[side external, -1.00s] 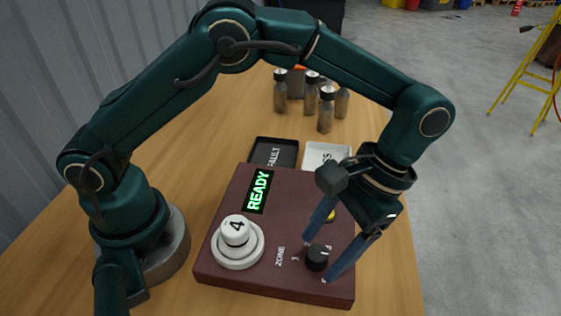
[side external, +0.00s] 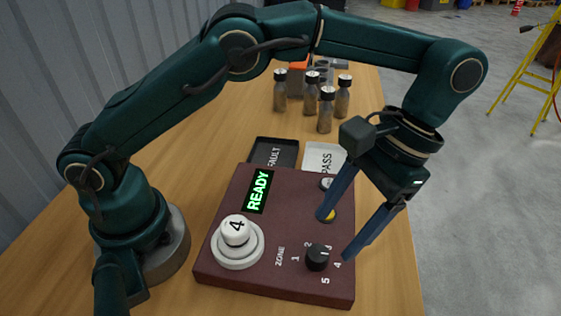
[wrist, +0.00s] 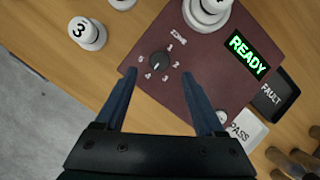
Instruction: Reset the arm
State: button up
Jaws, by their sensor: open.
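My gripper (side external: 335,236) is open and empty, raised above the right side of the dark red control box (side external: 225,200). Its fingers point down toward the black zone knob (side external: 318,257), apart from it. In the wrist view the knob (wrist: 160,61) lies just beyond the fingertips, with numbers around it; which one it points to is hard to tell. The green display (side external: 258,192) reads READY. A white piece marked 4 (side external: 235,231) sits upright on a round white base on the box. A yellow button (side external: 330,216) is partly hidden behind one finger.
A black FAULT tray (side external: 273,152) and a white PASS tray (side external: 320,158) lie behind the box. Several bottles (side external: 325,110) stand farther back. A white piece marked 3 (wrist: 87,33) stands on the table beside the box in the wrist view.

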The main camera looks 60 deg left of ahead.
jog(key=s+a+r+n+t+h, duration=0.1)
jog(key=a+r+n+t+h, duration=0.3)
jog(key=a+r, duration=0.7)
jog(key=s+a+f+m+t+y, duration=0.1)
jog(key=s+a+f+t+y, duration=0.1)
jog(key=s+a+f+t, duration=0.2)
jog(key=shift+s+a+f+m+t+y, duration=0.3)
jog(key=shift+s+a+f+m+t, duration=0.15)
jog(key=shift+s+t, duration=0.7)
